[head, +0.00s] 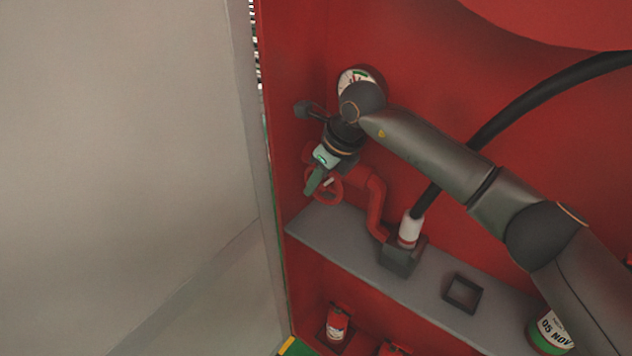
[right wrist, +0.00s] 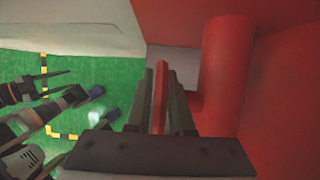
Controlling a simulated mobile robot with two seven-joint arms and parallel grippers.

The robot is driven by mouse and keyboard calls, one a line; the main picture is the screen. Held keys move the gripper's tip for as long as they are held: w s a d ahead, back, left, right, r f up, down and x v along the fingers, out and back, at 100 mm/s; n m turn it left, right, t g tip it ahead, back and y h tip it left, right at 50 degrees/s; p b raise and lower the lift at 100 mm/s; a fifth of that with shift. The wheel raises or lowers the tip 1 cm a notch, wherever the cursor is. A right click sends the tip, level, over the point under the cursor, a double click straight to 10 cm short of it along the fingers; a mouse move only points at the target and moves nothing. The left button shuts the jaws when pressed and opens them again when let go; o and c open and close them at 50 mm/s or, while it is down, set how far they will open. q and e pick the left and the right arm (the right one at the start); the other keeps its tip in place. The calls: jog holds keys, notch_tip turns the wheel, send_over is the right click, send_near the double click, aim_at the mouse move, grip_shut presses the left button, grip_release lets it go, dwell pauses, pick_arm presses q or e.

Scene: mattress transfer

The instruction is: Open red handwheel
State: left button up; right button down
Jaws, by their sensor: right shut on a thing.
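The red handwheel (head: 335,194) is on a red pipe (head: 376,205) inside a red cabinet, above a grey shelf. My right gripper (head: 312,186) reaches in from the right and is at the left side of the wheel's rim. In the right wrist view, my right gripper (right wrist: 160,100) has its two dark fingers on either side of the upright red rim of the handwheel (right wrist: 160,85), shut on it. The red pipe (right wrist: 222,70) stands just right of the fingers there. My left gripper is not in view in the head view.
The grey shelf (head: 340,233) holds a dark square holder (head: 463,293) and a hose with a white fitting (head: 410,228). A small fire extinguisher (head: 337,322) stands below. A large pale panel (head: 120,150) fills the left.

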jog(key=t+y+b, duration=0.1)
jog(key=b, duration=0.3)
jog(key=shift+y, duration=0.4)
jog(key=shift+b, duration=0.35)
jog(key=shift+r+t, duration=0.2)
jog(key=shift+t, duration=0.1)
jog(key=c, duration=0.9)
grip_release()
jog(key=shift+c, duration=0.2)
jog(key=shift+o, duration=0.7)
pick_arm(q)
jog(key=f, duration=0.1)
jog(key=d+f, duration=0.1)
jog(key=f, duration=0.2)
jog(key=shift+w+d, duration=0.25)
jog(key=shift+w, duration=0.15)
pick_arm(e)
jog(key=shift+r, duration=0.1)
